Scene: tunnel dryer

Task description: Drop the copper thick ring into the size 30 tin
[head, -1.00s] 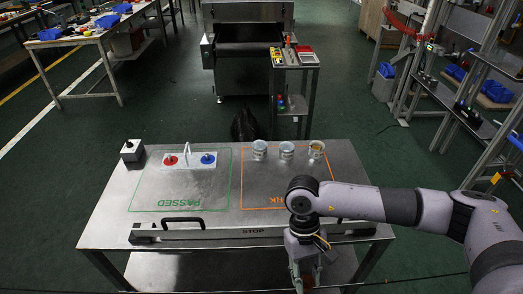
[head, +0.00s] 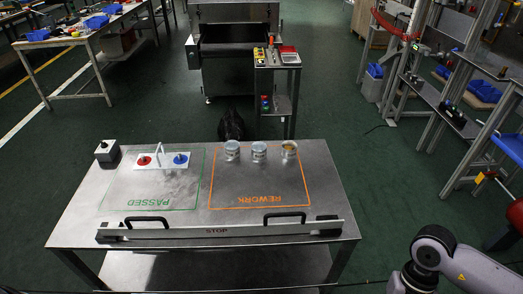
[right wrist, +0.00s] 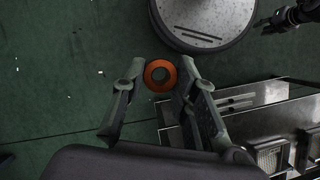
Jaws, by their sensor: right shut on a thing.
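The copper thick ring (right wrist: 161,75) shows in the right wrist view as an orange-brown ring with a dark hole. It is held between the fingertips of my right gripper (right wrist: 159,80), above the green floor. In the head view only part of my right arm shows at the lower right, and the gripper itself is out of frame. Three small tins stand in a row at the back of the REWORK area: a left tin (head: 232,151), a middle tin (head: 259,152) and a right tin (head: 289,150) with something yellowish inside. Their size marks are too small to read. My left gripper is not in view.
The metal table (head: 75,218) has a STOP bar (head: 180,232) with two black handles along its front. A white plate (head: 162,161) with red and blue knobs stands in the PASSED area. A small box (head: 107,154) sits at the left. Front table areas are mostly bare.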

